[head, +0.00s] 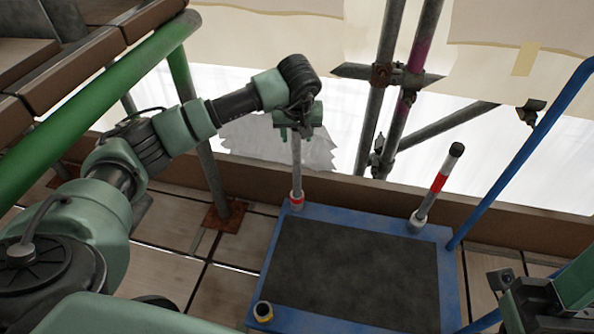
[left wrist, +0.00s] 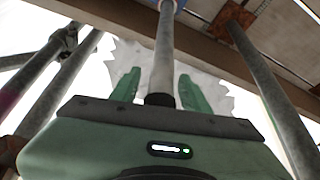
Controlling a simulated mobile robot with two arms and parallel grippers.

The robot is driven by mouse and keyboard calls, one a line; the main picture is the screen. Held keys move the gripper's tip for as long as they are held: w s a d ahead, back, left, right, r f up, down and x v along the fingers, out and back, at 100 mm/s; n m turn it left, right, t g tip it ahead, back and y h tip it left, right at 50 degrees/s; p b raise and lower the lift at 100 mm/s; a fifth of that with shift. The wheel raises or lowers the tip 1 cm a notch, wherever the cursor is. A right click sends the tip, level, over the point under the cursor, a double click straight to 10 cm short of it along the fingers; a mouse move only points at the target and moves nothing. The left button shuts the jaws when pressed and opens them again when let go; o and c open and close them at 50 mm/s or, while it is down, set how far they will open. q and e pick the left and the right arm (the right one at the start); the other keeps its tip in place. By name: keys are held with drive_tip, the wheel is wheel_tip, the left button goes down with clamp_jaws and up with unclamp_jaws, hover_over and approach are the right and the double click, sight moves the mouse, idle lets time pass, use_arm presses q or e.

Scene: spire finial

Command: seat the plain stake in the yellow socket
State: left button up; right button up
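The plain grey stake (head: 297,167) stands upright in a red-and-white-ringed socket (head: 297,200) at the back left corner of the blue-framed platform (head: 352,214). My left gripper (head: 296,132) is over the stake's top, fingers pointing down. In the left wrist view the stake (left wrist: 164,60) runs between the two green fingers (left wrist: 158,92), its black end near the palm. The fingers are apart, with a gap visible on the left side. The yellow socket (head: 263,311) is at the platform's front left corner and looks empty. My right gripper's fingers are not visible.
Another stake (head: 437,188), with red and white bands and a black tip, leans in a socket at the back right. Scaffold poles (head: 380,75) stand behind the platform. A blue pole (head: 520,155) rises at the right, a green rail (head: 95,110) at the left. The dark mat is bare.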

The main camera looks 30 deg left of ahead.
use_arm(q)
clamp_jaws()
idle(1.2)
